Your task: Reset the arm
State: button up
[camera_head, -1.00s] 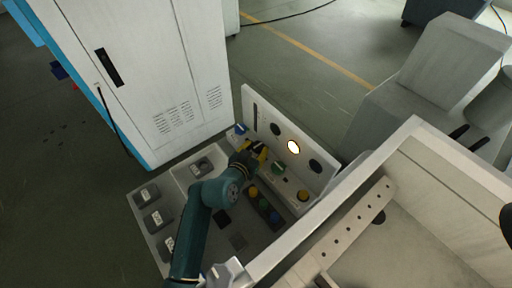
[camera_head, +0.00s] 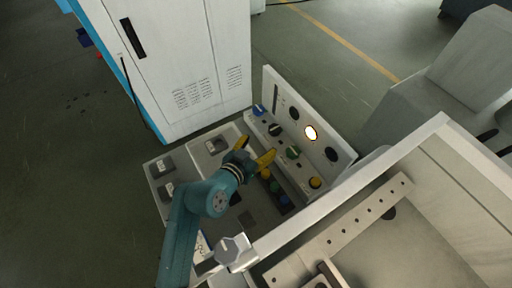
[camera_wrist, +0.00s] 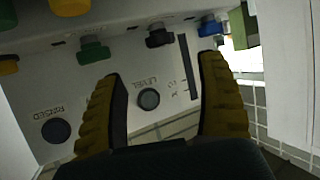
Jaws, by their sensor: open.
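My gripper (camera_head: 257,150) has two yellow fingers, spread apart and empty, above the console in front of its upright panel. In the wrist view the open fingers (camera_wrist: 162,65) stand either side of a round dark disc (camera_wrist: 148,99) beside the word LEVEL, on the panel face behind them. The panel's row of knobs shows in the head view: a blue knob (camera_head: 258,110), a black knob (camera_head: 275,129), a green knob (camera_head: 293,152) and a yellow knob (camera_head: 315,183). No knob is between the fingers. My forearm hides part of the console's lower left.
The upright panel has a glowing round lamp (camera_head: 311,133) between dark discs. A yellow-green-blue button strip (camera_head: 274,187) lies below the gripper. A tall white cabinet (camera_head: 185,60) stands behind left; a pale machine bed (camera_head: 400,235) is at right. Open floor lies beyond.

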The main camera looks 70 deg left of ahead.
jog(key=shift+v, duration=0.8)
jog(key=shift+r, duration=0.1)
